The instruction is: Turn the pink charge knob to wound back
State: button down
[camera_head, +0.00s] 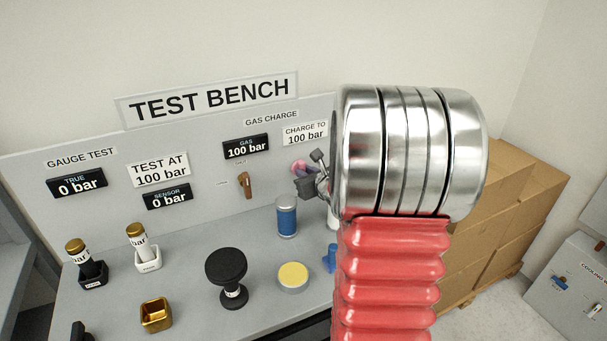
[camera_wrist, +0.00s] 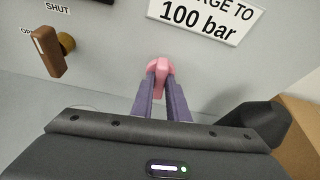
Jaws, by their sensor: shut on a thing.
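The pink charge knob (camera_wrist: 161,70) is on the grey panel of the test bench, below the "CHARGE TO 100 bar" sign. My gripper (camera_wrist: 161,84) is shut on it, one finger on each side of its grip. In the head view the pink knob (camera_head: 298,167) shows only in part beside my gripper (camera_head: 312,174), and my arm's wrist hides what lies to the right. The knob's marks cannot be read in either view.
A brown valve handle (camera_head: 245,184) is left of the knob. The gas display (camera_head: 246,147) reads 100 bar. A blue cylinder (camera_head: 286,216), a yellow-topped button (camera_head: 293,276) and a black knob (camera_head: 227,268) stand on the bench. Cardboard boxes (camera_head: 527,190) are at the right.

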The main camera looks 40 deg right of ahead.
jog(key=shift+m+y, duration=0.5)
jog(key=c, duration=1.7)
grip_release()
jog(key=v, duration=1.3)
jog(key=shift+s+a, duration=0.1)
jog(key=shift+s, duration=0.3)
